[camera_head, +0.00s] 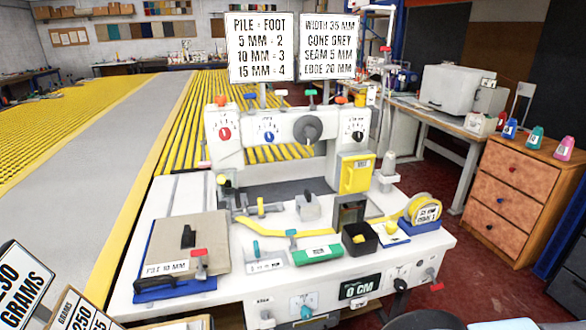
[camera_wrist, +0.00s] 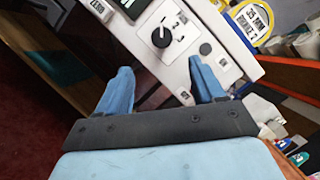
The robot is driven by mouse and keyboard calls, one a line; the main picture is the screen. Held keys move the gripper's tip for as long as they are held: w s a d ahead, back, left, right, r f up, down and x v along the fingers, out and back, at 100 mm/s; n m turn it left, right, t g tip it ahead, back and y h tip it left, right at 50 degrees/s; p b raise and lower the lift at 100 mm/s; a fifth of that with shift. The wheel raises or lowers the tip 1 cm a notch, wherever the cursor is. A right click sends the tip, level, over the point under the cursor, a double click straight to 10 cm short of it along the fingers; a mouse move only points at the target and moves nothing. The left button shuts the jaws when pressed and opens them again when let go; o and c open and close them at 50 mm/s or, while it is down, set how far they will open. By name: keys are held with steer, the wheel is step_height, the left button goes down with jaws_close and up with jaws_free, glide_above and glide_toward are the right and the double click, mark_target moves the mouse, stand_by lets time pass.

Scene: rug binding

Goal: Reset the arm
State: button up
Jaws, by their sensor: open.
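My gripper (camera_wrist: 160,66) shows in the wrist view with its two blue fingers spread wide and nothing between them. It hangs over the front edge of the white machine, apart from it. A black knob (camera_wrist: 161,37) on the machine's front panel lies beyond the fingertips. I cannot make out my gripper in the head view. There the white binding machine (camera_head: 140,303) stands in the middle, with dials, a yellow strip (camera_head: 315,232), a green block (camera_head: 318,254) and a tape roll (camera_head: 424,209) on its bed.
A rug sample board (camera_head: 205,229) lies at the machine's left. A wooden drawer cabinet (camera_head: 515,190) with several coloured cones on top stands at the right. A workbench (camera_head: 440,118) is behind it. Red floor (camera_head: 480,262) shows between machine and cabinet.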

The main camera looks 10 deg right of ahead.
steer(key=w+a+r+n+g, duration=0.35)
steer(key=r+n+g, duration=0.2)
steer(key=r, duration=0.45)
steer(key=w+a+r+n+g, duration=0.3)
steer(key=a+r+n+g, duration=0.15)
steer(key=r+g, duration=0.4)
steer(key=w+a+r+n+g, duration=0.3)
steer(key=a+r+n+g, duration=0.15)
steer(key=r, duration=0.65)
steer(key=s+a+r+n+t+h, duration=0.2)
steer(key=s+a+r+h, duration=0.2)
steer(key=a+r, duration=0.4)
steer(key=s+a+r+n+t+h, duration=0.3)
steer(key=a+r, duration=0.5)
steer(key=r, duration=0.7)
steer(key=shift+s+h, duration=0.6)
steer(key=shift+s, duration=0.65)
steer(key=shift+t, duration=0.25)
steer(key=shift+c, duration=0.4)
